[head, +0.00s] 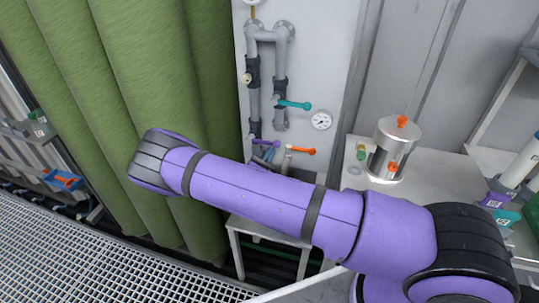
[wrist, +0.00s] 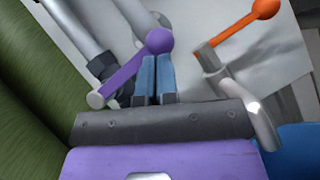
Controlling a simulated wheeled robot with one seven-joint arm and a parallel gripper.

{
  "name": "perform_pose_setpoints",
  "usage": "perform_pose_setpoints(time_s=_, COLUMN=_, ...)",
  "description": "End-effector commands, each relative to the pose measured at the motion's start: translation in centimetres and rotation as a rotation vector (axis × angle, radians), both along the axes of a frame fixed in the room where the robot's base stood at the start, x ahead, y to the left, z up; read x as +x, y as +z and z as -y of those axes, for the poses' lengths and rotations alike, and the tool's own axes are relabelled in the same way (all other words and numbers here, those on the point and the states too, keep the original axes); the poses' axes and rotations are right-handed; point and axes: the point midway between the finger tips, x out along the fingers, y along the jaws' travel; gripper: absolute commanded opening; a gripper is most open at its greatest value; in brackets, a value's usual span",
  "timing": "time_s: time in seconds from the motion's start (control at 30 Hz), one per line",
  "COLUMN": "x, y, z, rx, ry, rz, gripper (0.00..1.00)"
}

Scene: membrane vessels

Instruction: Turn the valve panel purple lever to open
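The valve panel (head: 300,75) stands against the wall with grey pipes on it. Its purple lever (head: 264,142) shows just above my arm in the head view. In the wrist view the purple lever (wrist: 132,69) slants from a grey pivot at lower left up to a round knob. My gripper (wrist: 156,58) has two blue fingers side by side with only a thin dark line between them. They are shut, with their tips just below the knob and along the right side of the lever. I cannot tell whether they touch it. My arm hides the panel's lower part in the head view.
An orange lever (head: 300,151) sits close right of the purple one, and a teal lever (head: 294,105) above. A gauge (head: 321,120) is on the panel. Green membrane columns (head: 150,70) stand left. A metal canister (head: 393,150) stands on the bench at right.

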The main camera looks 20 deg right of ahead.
Motion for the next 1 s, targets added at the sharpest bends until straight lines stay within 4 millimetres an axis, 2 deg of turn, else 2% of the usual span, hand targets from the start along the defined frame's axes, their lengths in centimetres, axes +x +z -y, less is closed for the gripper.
perform_pose_setpoints(time_s=0.43, x=-0.1, y=2.8, z=0.3, rx=-0.257, ry=0.0, rz=-0.183, gripper=0.0)
perform_pose_setpoints(time_s=1.0, x=0.7, y=7.1, z=-1.0, rx=-0.694, ry=-0.001, rz=-0.501, gripper=0.0)
